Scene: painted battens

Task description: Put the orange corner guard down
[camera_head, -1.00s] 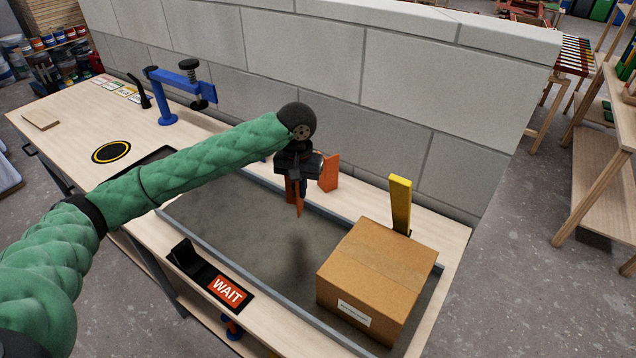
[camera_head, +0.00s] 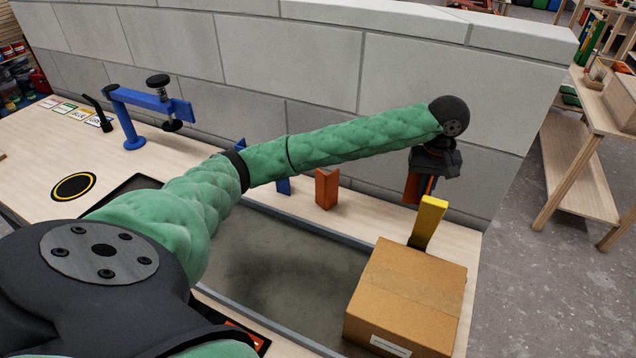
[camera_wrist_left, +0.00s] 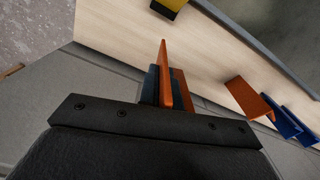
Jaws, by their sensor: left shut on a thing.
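My left gripper (camera_head: 420,184) is shut on an orange corner guard (camera_head: 411,190) at the back right of the bench, close to the block wall and just behind a yellow guard (camera_head: 428,222). In the left wrist view the held orange guard (camera_wrist_left: 166,72) sticks out between the dark fingers, over or beside the pale bench strip. I cannot tell whether its lower end touches the bench. A second orange guard (camera_head: 327,188) stands upright on the back strip, left of the gripper. My right gripper is not in view.
Blue guards (camera_head: 283,185) stand further left along the back strip. A cardboard box (camera_head: 410,295) sits in the grey tray (camera_head: 320,337) in front of the yellow guard. The wall (camera_head: 400,65) runs close behind. Strip between the second orange guard and the yellow guard is clear.

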